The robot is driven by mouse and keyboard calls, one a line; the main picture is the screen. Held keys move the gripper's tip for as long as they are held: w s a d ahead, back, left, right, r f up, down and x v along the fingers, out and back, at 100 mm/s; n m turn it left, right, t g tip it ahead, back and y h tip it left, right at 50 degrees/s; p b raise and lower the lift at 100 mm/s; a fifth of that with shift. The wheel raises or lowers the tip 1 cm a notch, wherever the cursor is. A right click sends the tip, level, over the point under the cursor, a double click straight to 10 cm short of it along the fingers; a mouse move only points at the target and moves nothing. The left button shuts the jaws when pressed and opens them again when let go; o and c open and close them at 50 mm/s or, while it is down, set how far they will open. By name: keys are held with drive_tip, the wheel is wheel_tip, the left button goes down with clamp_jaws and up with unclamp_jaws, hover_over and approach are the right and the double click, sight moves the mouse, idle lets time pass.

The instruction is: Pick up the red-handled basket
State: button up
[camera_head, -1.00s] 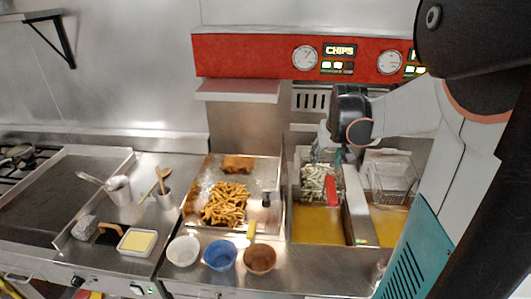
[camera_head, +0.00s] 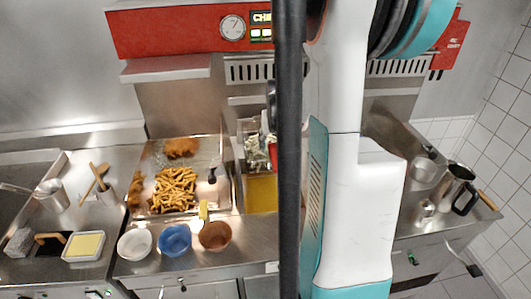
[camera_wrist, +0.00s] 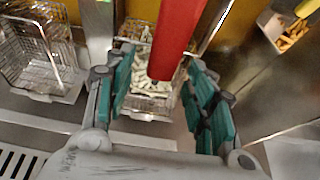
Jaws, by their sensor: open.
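The red-handled basket (camera_wrist: 135,105) is a wire basket holding pale raw chips. It sits at the fryer, and its red handle (camera_wrist: 174,42) sticks up towards the wrist camera. In the head view a part of the basket (camera_head: 250,153) shows left of my arm, with a small bit of red beside it. My gripper (camera_wrist: 160,68) is open, its teal fingers on either side of the handle in the wrist view. I cannot tell whether either finger touches it. In the head view the gripper is mostly hidden behind my arm.
A second, empty wire basket (camera_wrist: 35,55) stands to the left in the wrist view. A metal tray (camera_head: 215,150) of cooked chips lies left of the fryer. Three bowls, white (camera_head: 135,243), blue (camera_head: 174,240) and brown (camera_head: 215,236), stand along the front edge.

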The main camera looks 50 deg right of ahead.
sight(272, 144)
drive_tip(key=shift+x, duration=1.55)
drive_tip(key=shift+w, duration=0.1)
drive_tip(key=shift+d+r, duration=0.1)
clamp_jaws()
